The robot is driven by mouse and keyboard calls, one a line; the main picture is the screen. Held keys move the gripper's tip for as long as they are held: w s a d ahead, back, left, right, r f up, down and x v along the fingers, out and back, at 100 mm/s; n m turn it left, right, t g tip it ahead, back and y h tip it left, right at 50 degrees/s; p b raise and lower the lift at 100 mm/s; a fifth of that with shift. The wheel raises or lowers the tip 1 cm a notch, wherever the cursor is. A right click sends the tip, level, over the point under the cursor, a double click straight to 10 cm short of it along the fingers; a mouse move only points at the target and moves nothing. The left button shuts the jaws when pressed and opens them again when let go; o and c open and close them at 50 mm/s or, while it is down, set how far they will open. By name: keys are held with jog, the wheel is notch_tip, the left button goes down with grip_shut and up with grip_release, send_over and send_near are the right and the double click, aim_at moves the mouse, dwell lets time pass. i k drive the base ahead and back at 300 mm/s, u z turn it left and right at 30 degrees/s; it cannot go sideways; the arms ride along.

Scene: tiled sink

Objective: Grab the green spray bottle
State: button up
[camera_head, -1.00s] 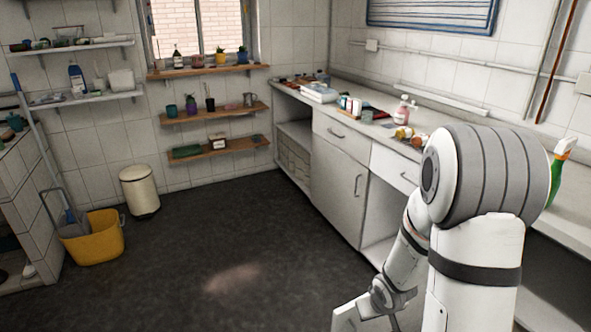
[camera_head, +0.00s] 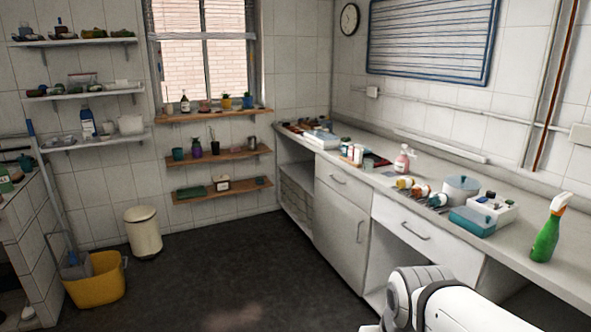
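The green spray bottle (camera_head: 546,237) with a white and orange trigger head stands upright at the right end of the counter. It is fully in view, with nothing in front of it. My arm shows at the bottom right, below and to the left of the bottle, apart from it. My gripper is outside the picture, so its fingers are not seen.
The counter (camera_head: 400,210) also holds a teal box (camera_head: 472,221), a white tray (camera_head: 493,209), a lidded pot (camera_head: 462,188), a pink soap bottle (camera_head: 402,160) and several jars. A yellow bucket (camera_head: 95,281) and a cream bin (camera_head: 143,232) stand at left. The middle floor is clear.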

aim_at(545, 243)
jog(key=z, duration=1.35)
jog(key=i, duration=1.45)
jog(key=z, duration=0.45)
